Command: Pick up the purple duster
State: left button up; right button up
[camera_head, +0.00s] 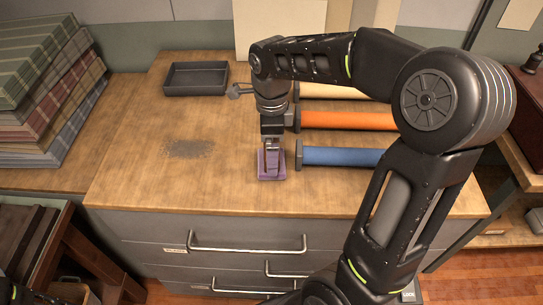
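The purple duster (272,173) lies flat on the wooden top of the drawer cabinet (220,195), near its front edge. My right arm reaches in from the right, and its gripper (271,150) points straight down at the duster. The fingertips are at the duster's upper part and hide some of it. The gap between the fingers is too small to tell whether they are shut on it.
An empty dark tray (196,78) stands at the back left, beside stacked plaid cloths (45,95). A blue roll (340,157) and an orange roll (345,120) lie right of the gripper. A grey dust patch (188,148) is on the left; the wood around it is clear.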

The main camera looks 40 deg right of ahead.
notch_tip(320, 180, down, 2)
jog(key=shift+f, duration=0.1)
jog(key=shift+c, duration=0.5)
jog(key=c, duration=1.4)
notch_tip(320, 180, up, 10)
jog(key=shift+r+b, duration=0.1)
jog(key=shift+b, duration=0.35)
